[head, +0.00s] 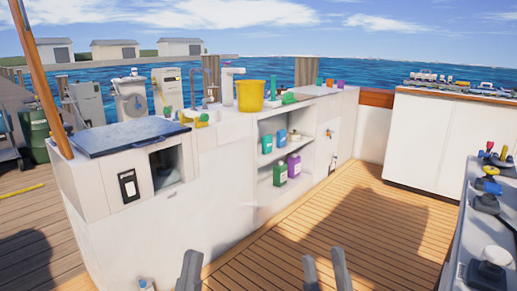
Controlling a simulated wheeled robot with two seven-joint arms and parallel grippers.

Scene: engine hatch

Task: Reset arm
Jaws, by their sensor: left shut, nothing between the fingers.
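My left gripper (189,266) shows at the bottom edge, left of the middle, with its fingers together and nothing held. My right gripper (325,264) shows at the bottom edge, right of the middle. Its two fingers stand apart with bare deck showing between them, so it is open and empty. Only the finger ends of both grippers are in view; the arms are hidden below the frame. Both grippers are in front of the white counter and apart from it.
A white counter (225,181) with a dark blue lid (125,137), a yellow bucket (250,96) and open shelves with bottles stands ahead. A console (466,225) with knobs and levers is at the right edge. The wooden deck (345,215) between is clear.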

